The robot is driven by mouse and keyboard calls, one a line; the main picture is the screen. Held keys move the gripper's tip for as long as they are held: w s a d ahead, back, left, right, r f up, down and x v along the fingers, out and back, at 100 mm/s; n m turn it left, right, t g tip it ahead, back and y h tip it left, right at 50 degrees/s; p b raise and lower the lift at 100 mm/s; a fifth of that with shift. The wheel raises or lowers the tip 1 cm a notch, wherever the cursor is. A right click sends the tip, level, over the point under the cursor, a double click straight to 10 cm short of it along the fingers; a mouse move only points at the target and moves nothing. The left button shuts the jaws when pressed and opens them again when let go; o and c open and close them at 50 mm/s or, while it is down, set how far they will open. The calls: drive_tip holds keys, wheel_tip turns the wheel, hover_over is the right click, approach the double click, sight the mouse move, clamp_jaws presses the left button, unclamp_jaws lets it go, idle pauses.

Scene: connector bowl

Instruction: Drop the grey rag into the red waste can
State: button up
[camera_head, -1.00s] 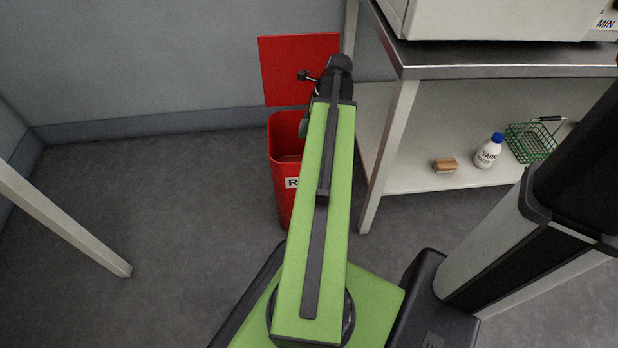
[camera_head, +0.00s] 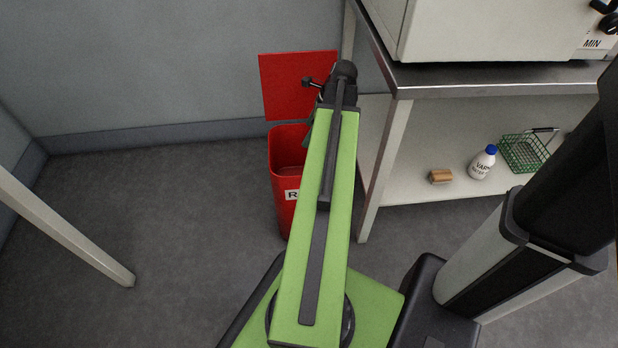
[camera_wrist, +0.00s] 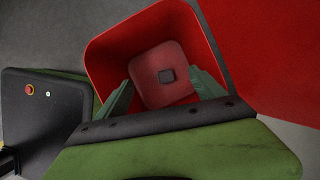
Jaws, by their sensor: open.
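The red waste can (camera_head: 285,205) stands on the floor by the wall, left of the shelf unit, with its red lid (camera_head: 292,85) up behind it. My arm covers its right side in the head view. In the wrist view I look down into the open red can (camera_wrist: 108,52). My gripper (camera_wrist: 162,76) is open over the can's mouth, with its two fingers apart and nothing between them. No other grey rag shows.
A metal shelf unit (camera_head: 405,145) stands close on the right, with a white appliance (camera_head: 470,30) on top. Its lower shelf holds a brown block (camera_head: 440,176), a white bottle (camera_head: 482,163) and a green wire basket (camera_head: 524,153). The floor on the left is clear up to a table leg.

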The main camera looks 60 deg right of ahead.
drive_tip(key=p+v, duration=1)
drive_tip(key=v, duration=0.3)
drive_tip(key=shift+a+r, duration=0.1)
